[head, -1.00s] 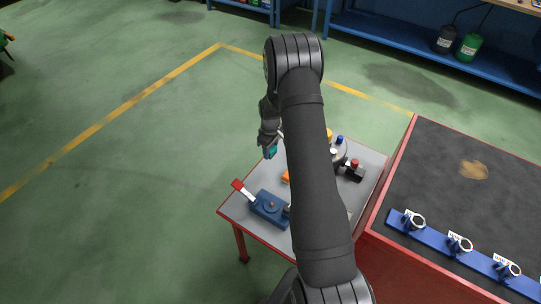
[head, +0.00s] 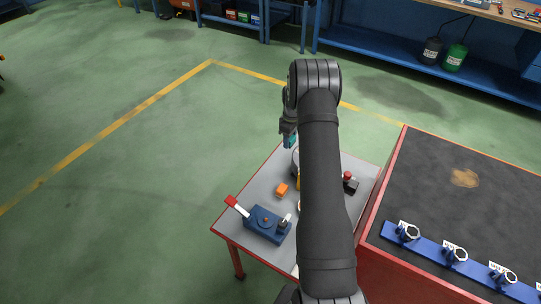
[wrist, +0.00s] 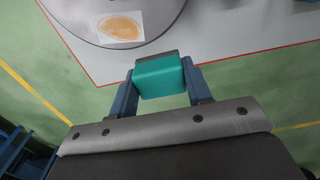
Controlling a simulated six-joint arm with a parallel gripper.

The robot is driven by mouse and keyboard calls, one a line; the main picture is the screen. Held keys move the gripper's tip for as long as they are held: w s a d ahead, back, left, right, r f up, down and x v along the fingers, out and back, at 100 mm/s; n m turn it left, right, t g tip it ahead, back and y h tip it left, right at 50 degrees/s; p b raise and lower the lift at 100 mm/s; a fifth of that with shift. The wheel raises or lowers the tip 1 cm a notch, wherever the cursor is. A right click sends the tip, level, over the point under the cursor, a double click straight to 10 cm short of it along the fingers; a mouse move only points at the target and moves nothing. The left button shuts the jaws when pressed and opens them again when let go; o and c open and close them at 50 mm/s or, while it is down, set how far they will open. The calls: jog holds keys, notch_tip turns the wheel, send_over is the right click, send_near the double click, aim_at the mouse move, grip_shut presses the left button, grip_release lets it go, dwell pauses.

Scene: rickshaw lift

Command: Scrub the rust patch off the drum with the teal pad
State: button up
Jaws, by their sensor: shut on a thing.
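My gripper (wrist: 160,90) is shut on the teal pad (wrist: 161,74), which sits between its two blue fingers. In the wrist view the drum (wrist: 80,31) is a round grey top at the upper left. The rust patch (wrist: 121,27) is an orange-brown oval on a pale square near the drum's edge. The pad appears just below and right of the patch, apart from it in the picture; its height cannot be told. In the head view my gripper (head: 290,138) is over the table's far side, and my arm hides most of the drum (head: 295,161).
The grey table (head: 250,198) with a red edge carries an orange block (head: 281,190), a blue fixture (head: 266,224) with a red-tipped lever, and a black red-knobbed part (head: 348,182). A dark-topped red bench (head: 420,200) with a blue clamp rail (head: 450,262) stands right. Floor left is clear.

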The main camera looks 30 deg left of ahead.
jog(key=w+d+r, duration=0.3)
jog(key=w+d, duration=0.2)
jog(key=w, duration=0.3)
jog(key=shift+d+f, duration=0.1)
jog(key=shift+f, duration=2.8)
notch_tip(320, 180, down, 2)
jog(key=shift+f, duration=0.1)
jog(key=shift+s+a, duration=0.2)
jog(key=shift+s, duration=0.7)
jog(key=shift+c, duration=0.7)
jog(key=shift+s+f, duration=0.1)
jog(key=shift+s, duration=0.2)
jog(key=shift+c, duration=0.5)
jog(key=shift+s+a, duration=0.2)
jog(key=shift+s, duration=0.55)
jog(key=shift+s+a, duration=0.15)
jog(key=shift+s, duration=0.6)
jog(key=shift+s+a, duration=0.2)
jog(key=shift+s, duration=0.55)
jog(key=shift+w+d, duration=0.25)
jog(key=shift+w, duration=0.85)
jog(key=shift+w+d, duration=0.2)
jog(key=shift+w, duration=0.85)
jog(key=shift+w+d, duration=0.25)
jog(key=shift+w, duration=1.1)
notch_tip(320, 180, up, 8)
jog(key=shift+r, duration=0.25)
jog(key=shift+s, duration=0.1)
